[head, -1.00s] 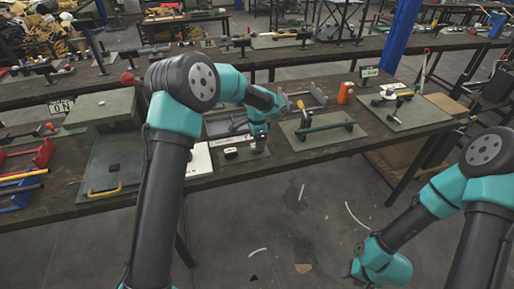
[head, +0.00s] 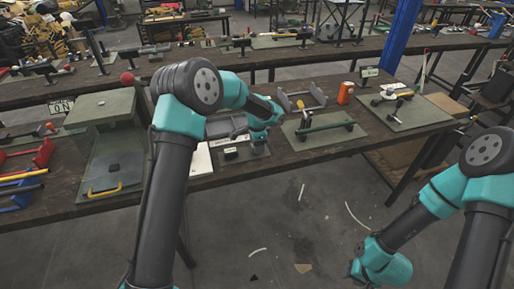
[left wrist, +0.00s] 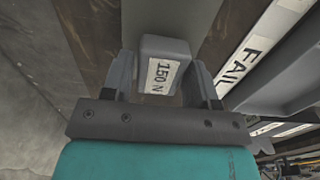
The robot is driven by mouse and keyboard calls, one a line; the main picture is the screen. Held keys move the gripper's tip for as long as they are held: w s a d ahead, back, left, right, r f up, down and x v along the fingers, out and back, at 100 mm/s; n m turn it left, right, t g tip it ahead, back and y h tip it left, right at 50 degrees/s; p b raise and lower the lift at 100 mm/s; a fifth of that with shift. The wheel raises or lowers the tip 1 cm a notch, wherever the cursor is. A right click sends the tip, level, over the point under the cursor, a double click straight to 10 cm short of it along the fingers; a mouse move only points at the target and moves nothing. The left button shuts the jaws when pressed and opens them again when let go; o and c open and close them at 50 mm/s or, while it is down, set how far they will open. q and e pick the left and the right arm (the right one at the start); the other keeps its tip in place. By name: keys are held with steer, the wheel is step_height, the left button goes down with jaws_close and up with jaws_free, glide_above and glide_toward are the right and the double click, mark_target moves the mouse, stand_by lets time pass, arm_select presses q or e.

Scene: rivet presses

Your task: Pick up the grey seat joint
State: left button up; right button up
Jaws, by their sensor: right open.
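In the left wrist view a grey block (left wrist: 165,49) with a white "150 N" label lies between the two fingers of my left gripper (left wrist: 161,84). It may be the grey seat joint, but I cannot tell for sure. The fingers are close to its sides; whether they touch it is unclear.
To the right is a green plate (head: 318,139) with a green-handled tool. A green box (head: 101,107) is at the left. A "FAIL" label (left wrist: 256,47) shows in the left wrist view.

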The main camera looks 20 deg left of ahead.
arm_select(q)
steer(key=c, duration=0.6)
steer(key=shift+o, duration=0.2)
steer(key=shift+r, duration=0.2)
steer(key=shift+r, duration=1.6)
steer(key=s+d, duration=0.2)
steer(key=s, duration=0.5)
steer(key=s+d+r, duration=0.1)
steer(key=s+d, duration=0.1)
steer(key=s, duration=0.6)
steer(key=shift+s+d+r, duration=0.2)
steer(key=shift+s+r, duration=0.05)
